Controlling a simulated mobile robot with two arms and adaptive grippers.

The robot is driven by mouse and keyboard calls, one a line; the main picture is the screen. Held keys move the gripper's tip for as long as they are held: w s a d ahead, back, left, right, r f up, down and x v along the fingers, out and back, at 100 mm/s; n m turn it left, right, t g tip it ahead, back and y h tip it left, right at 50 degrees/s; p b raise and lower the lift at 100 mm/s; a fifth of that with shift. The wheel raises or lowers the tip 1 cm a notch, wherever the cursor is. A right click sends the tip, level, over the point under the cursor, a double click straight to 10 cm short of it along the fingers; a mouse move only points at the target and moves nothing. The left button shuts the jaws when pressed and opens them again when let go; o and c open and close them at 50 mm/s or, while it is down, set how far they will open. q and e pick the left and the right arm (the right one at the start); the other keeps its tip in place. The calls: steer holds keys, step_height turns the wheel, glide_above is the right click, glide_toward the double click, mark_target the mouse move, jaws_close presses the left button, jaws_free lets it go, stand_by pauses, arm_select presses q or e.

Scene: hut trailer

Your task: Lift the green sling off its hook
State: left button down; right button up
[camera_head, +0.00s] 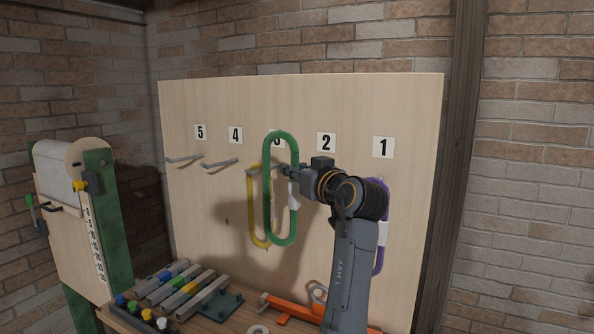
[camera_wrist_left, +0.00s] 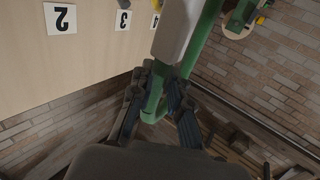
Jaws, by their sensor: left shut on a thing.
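The green sling (camera_head: 268,200) is a long upright loop with a white sleeve (camera_head: 293,195) on its right side. It appears in front of the board, and its top partly covers the number 3 label. My left gripper (camera_head: 289,171) is shut on the right side of the loop, just above the sleeve. In the left wrist view the green sling (camera_wrist_left: 154,106) passes between the fingers of my left gripper (camera_wrist_left: 160,88), with the pale sleeve beyond them. The hook under label 2 is hidden by my gripper and arm. My right gripper is not in view.
A yellow sling (camera_head: 252,205) hangs under label 3, behind the green one. A purple sling (camera_head: 384,230) hangs under label 1, partly behind my arm. Hooks 5 (camera_head: 184,160) and 4 (camera_head: 220,163) are empty. Grey bars (camera_head: 205,297) and an orange tool (camera_head: 290,308) lie below the board.

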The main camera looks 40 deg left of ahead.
arm_select(q)
steer(key=s+d+b, duration=0.2)
steer(key=s, duration=1)
steer(key=shift+s+d, duration=0.3)
stand_by(0.4)
steer(key=s+d+b, duration=0.3)
steer(key=s+b, duration=0.2)
steer(key=s, duration=1)
steer(key=shift+s, duration=0.3)
steer(key=shift+d, duration=0.1)
